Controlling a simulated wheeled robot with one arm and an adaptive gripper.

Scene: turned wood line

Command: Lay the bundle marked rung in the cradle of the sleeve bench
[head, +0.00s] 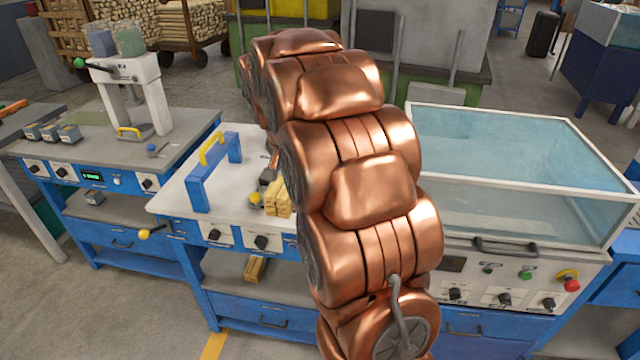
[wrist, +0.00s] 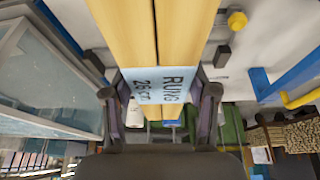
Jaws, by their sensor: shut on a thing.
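The bundle marked RUNG 26 cm (wrist: 165,85), pale yellow sticks with a light blue label, is between the two fingers of my gripper (wrist: 160,95) in the wrist view. My gripper is shut on it. In the head view the bundle's near end (head: 278,198) shows just left of my copper arm, over the white top of the middle bench (head: 175,202); my gripper is mostly hidden there. In the wrist view dark blocks (wrist: 222,56) stand at both sides of the bundle. I cannot tell whether they are the cradle or whether the bundle touches anything.
A blue frame with a yellow handle (head: 210,165) stands left of the bundle. Another wood bundle (head: 255,268) lies on the lower shelf. A glass-covered machine (head: 510,170) is at right, a bench with a press (head: 135,95) at left.

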